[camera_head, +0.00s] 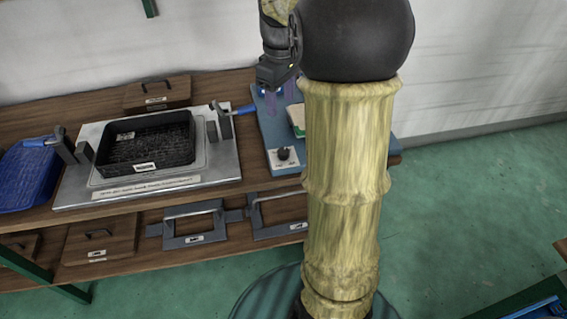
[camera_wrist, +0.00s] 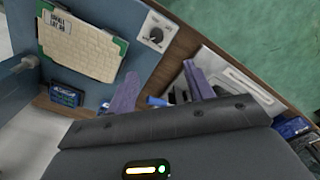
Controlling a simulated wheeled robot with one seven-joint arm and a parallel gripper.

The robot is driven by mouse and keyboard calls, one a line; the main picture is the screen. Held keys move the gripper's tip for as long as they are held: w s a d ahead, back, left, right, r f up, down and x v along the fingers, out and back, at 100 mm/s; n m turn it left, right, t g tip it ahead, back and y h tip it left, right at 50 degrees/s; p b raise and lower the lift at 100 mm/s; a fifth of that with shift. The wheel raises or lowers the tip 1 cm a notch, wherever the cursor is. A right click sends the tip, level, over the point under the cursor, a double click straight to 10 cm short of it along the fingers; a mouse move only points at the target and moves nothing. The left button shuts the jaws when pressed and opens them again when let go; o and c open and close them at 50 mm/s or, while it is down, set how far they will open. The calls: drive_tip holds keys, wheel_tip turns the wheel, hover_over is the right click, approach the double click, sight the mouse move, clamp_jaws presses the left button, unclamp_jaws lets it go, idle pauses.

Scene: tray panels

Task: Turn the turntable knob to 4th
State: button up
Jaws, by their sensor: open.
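A black round knob (camera_head: 284,153) sits on a white dial plate near the front of a blue panel (camera_head: 278,130). In the wrist view the knob (camera_wrist: 156,35) shows on its white plate, past my fingertips. The dial marks are too small to read, so its setting cannot be told. My gripper (camera_head: 280,98) is above the back part of the blue panel, apart from the knob. In the wrist view my gripper (camera_wrist: 158,85) has its two purple fingers spread, with nothing between them. My arm hides the right part of the panel. No separate turntable can be made out.
A cream card with a green edge (camera_wrist: 83,42) is on the blue panel beside the knob. A metal tray panel with a black basket (camera_head: 150,150) stands left of it. A blue basket (camera_head: 28,178) is at far left. Handled plates (camera_head: 195,222) lie on the lower shelf.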

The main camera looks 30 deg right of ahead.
sight(283, 151)
drive_tip(key=shift+w+d, duration=0.1)
drive_tip(key=shift+d, duration=0.35)
drive_tip(key=shift+f, duration=0.1)
wheel_tip(283, 151, down, 17)
drive_tip(key=b, duration=0.4)
drive_tip(key=shift+f, duration=0.15)
drive_tip(key=c, duration=1)
drive_tip(key=shift+o, duration=0.2)
